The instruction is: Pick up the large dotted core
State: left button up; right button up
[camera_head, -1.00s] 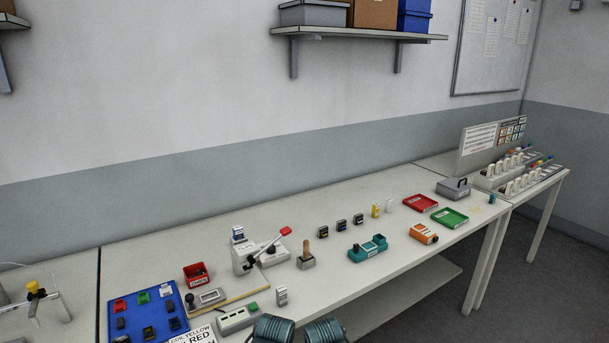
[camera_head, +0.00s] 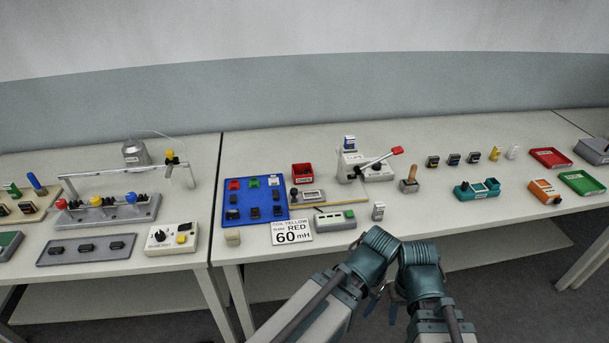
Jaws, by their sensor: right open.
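Several small dark parts sit on a blue tray (camera_head: 243,222) on the bench in front of me. More dark blocks (camera_head: 453,160) stand in a row to the right. They are too small for me to make out dots, so I cannot tell which is the large dotted core. My two arms come in at the bottom middle, in front of the bench edge. My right gripper (camera_head: 396,301) is open, small and partly hidden by the arm. My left gripper (camera_head: 374,299) is mostly hidden, and its jaws are unclear. Both are apart from the parts.
A teal fixture (camera_head: 477,190) stands right. A separate bench with coil equipment is left.

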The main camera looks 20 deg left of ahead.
aim_at(233, 212)
jog(key=u, duration=1.4)
